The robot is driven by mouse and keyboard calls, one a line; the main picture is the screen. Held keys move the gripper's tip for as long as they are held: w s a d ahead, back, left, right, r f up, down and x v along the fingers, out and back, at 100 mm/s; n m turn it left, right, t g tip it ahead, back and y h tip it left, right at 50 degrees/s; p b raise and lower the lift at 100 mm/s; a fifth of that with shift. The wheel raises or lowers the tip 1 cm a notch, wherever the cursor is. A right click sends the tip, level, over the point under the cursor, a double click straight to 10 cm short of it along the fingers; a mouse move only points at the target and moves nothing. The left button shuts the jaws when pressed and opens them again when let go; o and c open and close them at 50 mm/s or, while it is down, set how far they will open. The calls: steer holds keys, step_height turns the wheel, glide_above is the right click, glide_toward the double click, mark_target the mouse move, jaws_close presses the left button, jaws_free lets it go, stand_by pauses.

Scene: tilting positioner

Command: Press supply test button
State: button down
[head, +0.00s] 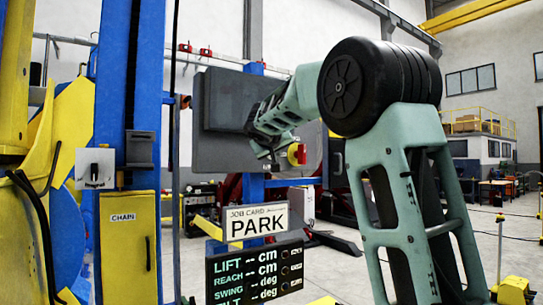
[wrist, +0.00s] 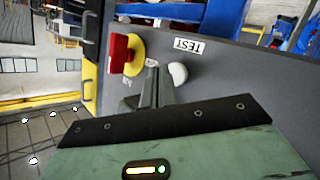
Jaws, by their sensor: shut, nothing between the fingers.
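In the wrist view a pale rounded button (wrist: 178,73) sits on a grey panel, beside an upside-down TEST label (wrist: 188,47). My gripper (wrist: 153,66) is shut and empty. Its fingertips are close to the panel, just left of the button in the picture, between it and a red knob on a yellow base (wrist: 121,56). I cannot tell whether the tips touch the panel. In the head view the grey box (head: 222,140) stands behind my forearm, with the red knob (head: 297,154) on its right side. The button and my fingertips cannot be made out there.
A job card reading PARK (head: 254,222) and a display with LIFT, REACH and SWING lines (head: 255,272) are below the box. A yellow CHAIN cabinet (head: 128,245) and blue posts stand at left. Open floor shows at right.

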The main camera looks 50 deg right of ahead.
steer(key=shift+w, duration=0.15)
stand_by(0.7)
steer(key=shift+w, duration=0.3)
steer(key=shift+w+d, duration=0.15)
steer(key=shift+w, duration=0.25)
stand_by(0.7)
steer(key=shift+s, duration=0.1)
steer(key=shift+s+a+b, duration=0.2)
steer(key=shift+s+b, duration=0.5)
steer(key=shift+b, duration=0.25)
steer(key=shift+s, duration=0.1)
